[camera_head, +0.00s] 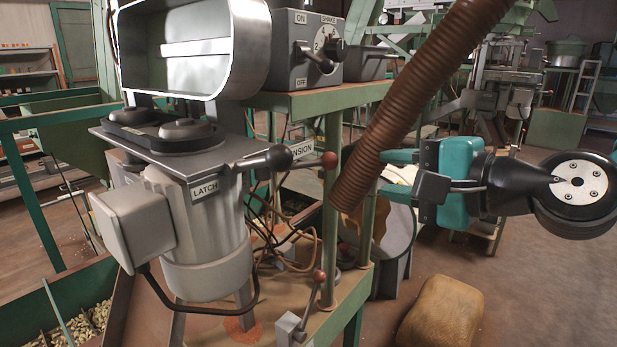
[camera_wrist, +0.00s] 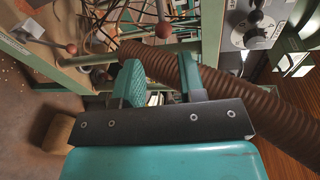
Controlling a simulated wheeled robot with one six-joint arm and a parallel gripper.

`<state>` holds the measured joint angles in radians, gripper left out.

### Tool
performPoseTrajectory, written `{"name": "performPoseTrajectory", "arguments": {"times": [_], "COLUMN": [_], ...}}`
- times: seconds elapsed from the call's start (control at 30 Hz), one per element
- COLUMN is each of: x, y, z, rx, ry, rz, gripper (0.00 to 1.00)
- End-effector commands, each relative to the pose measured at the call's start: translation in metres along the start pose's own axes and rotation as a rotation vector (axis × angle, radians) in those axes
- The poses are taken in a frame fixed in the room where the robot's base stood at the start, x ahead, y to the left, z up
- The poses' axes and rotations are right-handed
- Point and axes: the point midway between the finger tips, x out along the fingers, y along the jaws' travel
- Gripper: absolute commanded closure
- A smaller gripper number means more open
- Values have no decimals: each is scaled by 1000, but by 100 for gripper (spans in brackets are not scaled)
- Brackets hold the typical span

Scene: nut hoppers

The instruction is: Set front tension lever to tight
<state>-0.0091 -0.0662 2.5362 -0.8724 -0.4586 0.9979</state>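A lever with a red ball knob (camera_head: 329,160) sticks out beside a partly hidden label (camera_head: 300,149) reading "NSION". Its knob also shows at the top of the wrist view (camera_wrist: 163,30). A second red-knobbed lever (camera_head: 318,277) rises from a small grey block low on the green frame; its knob shows at upper left in the wrist view (camera_wrist: 71,48). Which one is the front tension lever I cannot tell for certain. My gripper (camera_head: 383,173) has teal fingers, parted and empty, pointing left toward the frame. It is right of both levers and apart from them.
A brown ribbed hose (camera_head: 425,100) hangs between my gripper and the upper lever, crossing beyond my fingers in the wrist view. A black-knobbed latch lever (camera_head: 278,157) is near the tension label. A grey dial box (camera_head: 306,48) stands above. A brown sack (camera_head: 440,312) lies on the floor.

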Motion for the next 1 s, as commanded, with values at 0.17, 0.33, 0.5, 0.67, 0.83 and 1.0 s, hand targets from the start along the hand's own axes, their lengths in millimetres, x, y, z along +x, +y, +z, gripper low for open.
{"name": "performPoseTrajectory", "arguments": {"times": [0.17,0.33,0.5,0.67,0.83,1.0], "x": [23,34,42,62,101,134], "y": [-8,-9,-8,-5,-5,-4], "z": [2,3,3,3,4,3], "rx": [1,-3,-1,-6,-8,-9], "ry": [-11,-21,-15,-7,-7,-5], "rz": [7,4,6,8,7,5], "gripper": [63,63,63,63,63,63]}}
